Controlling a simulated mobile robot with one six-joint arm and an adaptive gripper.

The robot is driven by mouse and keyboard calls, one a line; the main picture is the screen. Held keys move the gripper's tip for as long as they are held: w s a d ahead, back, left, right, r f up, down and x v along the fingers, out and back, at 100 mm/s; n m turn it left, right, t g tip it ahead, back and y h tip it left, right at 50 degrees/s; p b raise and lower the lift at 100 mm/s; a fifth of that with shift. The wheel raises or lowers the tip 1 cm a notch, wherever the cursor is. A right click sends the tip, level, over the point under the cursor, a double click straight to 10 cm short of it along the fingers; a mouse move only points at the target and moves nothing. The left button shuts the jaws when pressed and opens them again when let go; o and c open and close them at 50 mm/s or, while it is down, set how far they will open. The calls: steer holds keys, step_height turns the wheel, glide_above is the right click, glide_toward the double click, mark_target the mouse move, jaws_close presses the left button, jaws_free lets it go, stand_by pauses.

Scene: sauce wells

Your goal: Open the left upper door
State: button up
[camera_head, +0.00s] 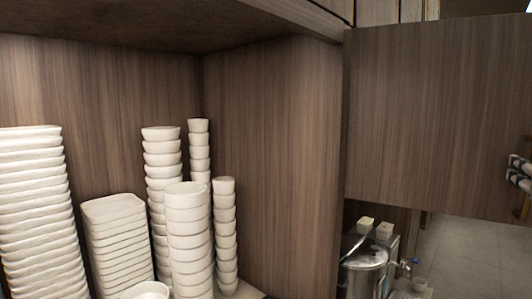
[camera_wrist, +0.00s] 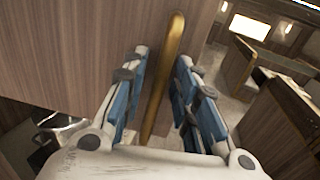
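The brown wood door (camera_head: 440,120) stands swung open at the right of the head view, showing its flat face. In the wrist view the door (camera_wrist: 70,50) fills the upper left, with a long brass handle (camera_wrist: 173,45) near its edge. My gripper (camera_wrist: 161,70) has its blue-padded fingers apart, one on each side of the handle. The handle runs between them, with small gaps visible at the pads. Small pale and dark parts at the right edge of the head view may be my gripper; they are cut off.
The open cupboard holds several stacks of white bowls (camera_head: 188,240) and square dishes (camera_head: 115,235). A metal pot (camera_head: 365,270) stands below the door. Grey floor (camera_head: 470,255) is clear at lower right. The wrist view shows a wood counter (camera_wrist: 285,115) at right.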

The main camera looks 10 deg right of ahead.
mark_target(530, 115)
steer(key=shift+r, duration=0.1)
step_height(530, 115, up, 10)
steer(key=shift+f, duration=0.1)
stand_by(0.6)
stand_by(0.3)
